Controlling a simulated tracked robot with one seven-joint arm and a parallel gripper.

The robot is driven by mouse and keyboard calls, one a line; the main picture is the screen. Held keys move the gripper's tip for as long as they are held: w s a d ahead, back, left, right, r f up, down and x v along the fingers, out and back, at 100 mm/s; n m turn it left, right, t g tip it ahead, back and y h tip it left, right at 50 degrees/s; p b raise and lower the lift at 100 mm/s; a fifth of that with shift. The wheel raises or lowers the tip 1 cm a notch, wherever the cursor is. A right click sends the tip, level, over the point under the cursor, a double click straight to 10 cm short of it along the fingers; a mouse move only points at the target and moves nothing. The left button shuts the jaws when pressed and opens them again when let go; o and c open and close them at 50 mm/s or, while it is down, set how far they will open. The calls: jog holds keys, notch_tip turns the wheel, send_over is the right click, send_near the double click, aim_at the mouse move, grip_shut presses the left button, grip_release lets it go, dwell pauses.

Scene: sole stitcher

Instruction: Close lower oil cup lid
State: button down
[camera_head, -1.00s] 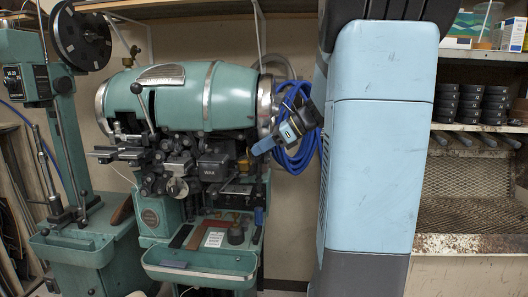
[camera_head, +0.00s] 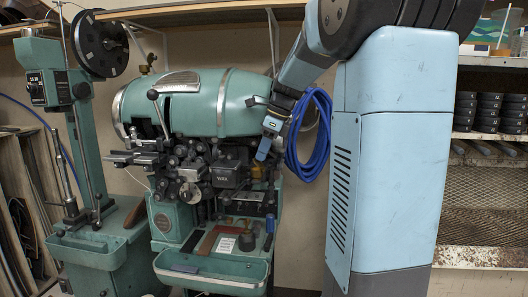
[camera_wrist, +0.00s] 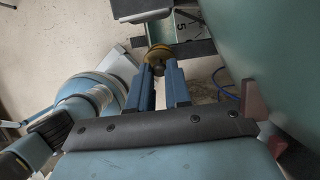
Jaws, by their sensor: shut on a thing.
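The lower oil cup's round brass lid (camera_wrist: 158,52) with a dark knob shows at my fingertips in the wrist view. My gripper (camera_wrist: 160,70) has its two blue fingers close together on it. In the head view my gripper (camera_head: 262,155) points steeply down at the right side of the green stitcher (camera_head: 220,100), below its barrel. A yellowish brass part (camera_head: 262,171) sits just under the fingertips there. My fingers and the small size hide how far the lid is open.
A blue cable coil (camera_head: 308,140) hangs right beside my gripper. The green barrel is close on its left. A drip tray (camera_head: 212,270) is below, and a shelf (camera_head: 490,258) stands at the right. A second green machine (camera_head: 90,245) is at the left.

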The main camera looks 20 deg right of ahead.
jog(key=shift+w+d+r, duration=0.1)
jog(key=shift+w+r, duration=0.05)
jog(key=c, duration=1.1)
grip_release()
jog(key=shift+o, duration=0.2)
jog(key=v, duration=1.3)
jog(key=shift+r, duration=0.2)
jog(key=s+a+f+n+t+h, duration=0.1)
jog(key=s+a+f+n, duration=0.5)
jog(key=s+f+n, duration=0.3)
jog(key=s+a+f+n+t+h, duration=0.2)
jog(key=s+a+f+n, duration=0.5)
jog(key=s+n, duration=0.6)
notch_tip(320, 180, down, 2)
jog(key=n, duration=0.2)
jog(key=shift+s+n, duration=0.4)
